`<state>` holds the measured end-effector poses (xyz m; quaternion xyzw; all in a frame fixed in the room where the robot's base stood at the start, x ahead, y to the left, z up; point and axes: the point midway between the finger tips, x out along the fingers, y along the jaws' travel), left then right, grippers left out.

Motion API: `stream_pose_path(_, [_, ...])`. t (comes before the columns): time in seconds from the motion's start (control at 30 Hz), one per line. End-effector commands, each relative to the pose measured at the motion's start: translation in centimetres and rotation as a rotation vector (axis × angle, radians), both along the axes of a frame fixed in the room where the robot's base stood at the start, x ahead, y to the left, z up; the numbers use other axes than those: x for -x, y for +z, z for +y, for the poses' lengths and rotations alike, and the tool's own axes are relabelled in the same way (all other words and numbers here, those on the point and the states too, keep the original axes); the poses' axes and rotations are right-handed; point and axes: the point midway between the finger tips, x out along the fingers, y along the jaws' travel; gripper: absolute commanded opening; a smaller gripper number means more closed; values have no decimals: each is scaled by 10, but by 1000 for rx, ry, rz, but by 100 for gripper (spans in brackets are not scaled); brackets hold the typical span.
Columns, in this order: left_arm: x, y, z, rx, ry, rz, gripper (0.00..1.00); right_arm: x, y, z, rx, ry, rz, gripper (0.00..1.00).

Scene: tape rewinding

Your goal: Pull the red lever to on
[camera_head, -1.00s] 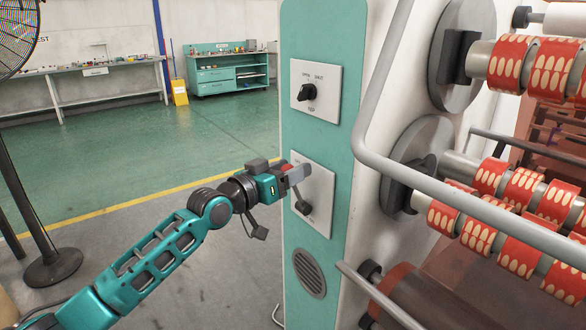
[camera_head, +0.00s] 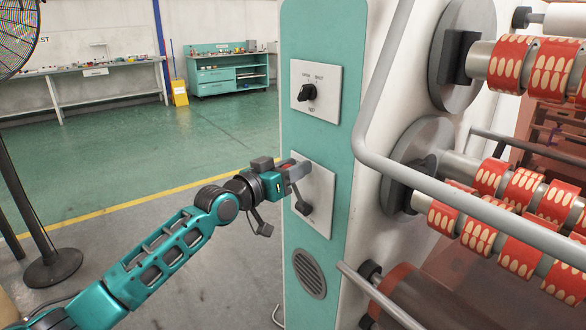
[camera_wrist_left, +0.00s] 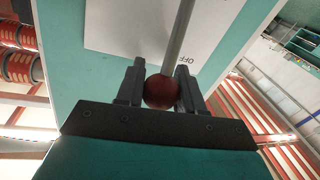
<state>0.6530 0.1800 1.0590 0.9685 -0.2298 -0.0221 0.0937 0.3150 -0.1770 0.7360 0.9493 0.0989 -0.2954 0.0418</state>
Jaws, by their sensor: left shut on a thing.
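The red lever's round knob (camera_wrist_left: 161,91) sits between the two fingers of my left gripper (camera_wrist_left: 162,88) in the left wrist view. Its grey rod (camera_wrist_left: 180,35) runs from the knob over a white plate, with the letters "OFF" partly visible beside it. In the head view my left gripper (camera_head: 290,172) is shut on the knob in front of the white lever plate (camera_head: 322,185) on the teal panel. The gripper mostly hides the knob there. A dark lever base (camera_head: 303,207) shows below the gripper. My right gripper is not in view.
A black rotary switch (camera_head: 307,92) is on a plate above the lever. A round vent (camera_head: 310,273) is below. A grey rail (camera_head: 372,110) and rolls of red tape (camera_head: 510,65) are on the right. Open floor (camera_head: 120,160) lies to the left.

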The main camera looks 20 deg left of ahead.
Motion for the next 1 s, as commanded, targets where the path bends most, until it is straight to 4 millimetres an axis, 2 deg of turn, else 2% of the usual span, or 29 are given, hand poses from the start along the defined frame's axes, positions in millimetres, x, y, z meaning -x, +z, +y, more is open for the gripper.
stream_pose_path(0.13, [0,0,0,0,0,1,0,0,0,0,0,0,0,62])
stream_pose_path(0.47, [0,-2,0,2,0,-2,0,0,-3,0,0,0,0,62])
stream_pose_path(0.63, [2,-6,2,21,-1,-27,0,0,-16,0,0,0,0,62])
stream_pose_path(0.77, [5,-12,4,52,0,-68,0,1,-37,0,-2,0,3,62])
stream_pose_path(1.0, [14,-23,11,143,-1,-187,0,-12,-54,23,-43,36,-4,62])
